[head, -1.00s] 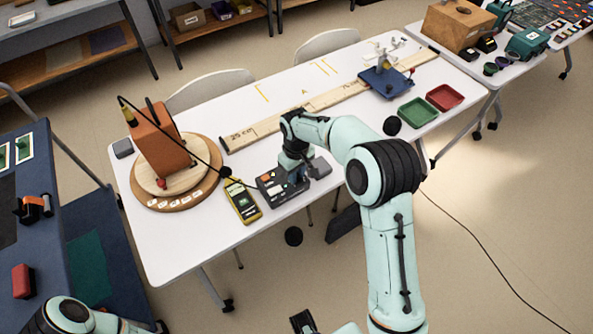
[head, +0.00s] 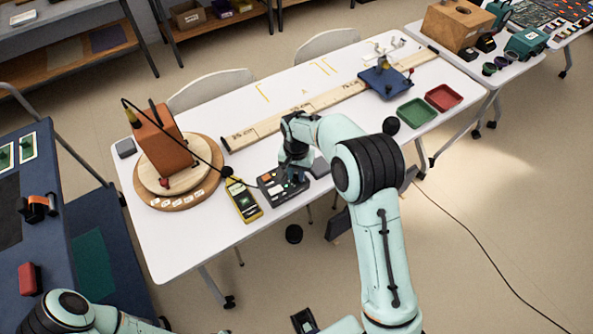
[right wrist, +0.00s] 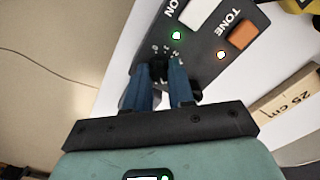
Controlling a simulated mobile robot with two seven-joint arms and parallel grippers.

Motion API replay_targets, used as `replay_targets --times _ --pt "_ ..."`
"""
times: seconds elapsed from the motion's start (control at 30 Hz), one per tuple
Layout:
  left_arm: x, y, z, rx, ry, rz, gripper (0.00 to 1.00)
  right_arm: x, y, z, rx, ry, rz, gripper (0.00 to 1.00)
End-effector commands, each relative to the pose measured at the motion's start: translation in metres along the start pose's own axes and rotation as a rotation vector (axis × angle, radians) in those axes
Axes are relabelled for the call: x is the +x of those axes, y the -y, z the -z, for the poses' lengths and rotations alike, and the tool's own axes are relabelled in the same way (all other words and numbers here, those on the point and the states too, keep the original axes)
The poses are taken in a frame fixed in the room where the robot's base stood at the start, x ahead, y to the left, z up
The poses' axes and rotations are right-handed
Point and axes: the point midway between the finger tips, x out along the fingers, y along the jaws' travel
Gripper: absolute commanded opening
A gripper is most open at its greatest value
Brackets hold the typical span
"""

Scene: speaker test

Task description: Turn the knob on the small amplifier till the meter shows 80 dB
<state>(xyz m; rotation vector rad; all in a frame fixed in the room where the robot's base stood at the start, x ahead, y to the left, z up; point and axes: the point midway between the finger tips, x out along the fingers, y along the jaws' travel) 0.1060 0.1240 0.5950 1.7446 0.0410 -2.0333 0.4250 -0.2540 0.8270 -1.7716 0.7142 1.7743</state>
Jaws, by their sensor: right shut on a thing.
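The small amplifier (head: 270,187) is a dark box near the front edge of the white table. In the right wrist view its panel (right wrist: 205,60) shows a white button, an orange button marked TONE, lit lamps and a small printed scale. My right gripper (right wrist: 165,72) is shut on the dark knob (right wrist: 158,66) beside that scale; the fingers hide most of it. In the head view the right gripper (head: 297,174) is over the amplifier, partly hidden by its arm. The yellow meter (head: 244,201) lies just left of the amplifier; its reading is too small to tell.
A long wooden ruler board (head: 320,101) lies behind. Green (head: 417,111) and red (head: 444,97) trays are to the right.

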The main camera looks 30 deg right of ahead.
Motion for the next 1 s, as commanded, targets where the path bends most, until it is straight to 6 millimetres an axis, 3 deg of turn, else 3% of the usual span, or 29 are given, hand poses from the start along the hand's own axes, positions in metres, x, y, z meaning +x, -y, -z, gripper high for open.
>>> replay_targets --times 0.6,1.0 --pt "-0.022 -0.010 0.007 0.004 -0.012 -0.004 0.00 -0.004 0.002 0.002 0.548 -0.006 0.006 0.00" --pt "-0.030 -0.014 0.010 0.006 -0.017 -0.006 0.00 -0.003 0.002 0.003 0.727 -0.006 0.008 0.00"
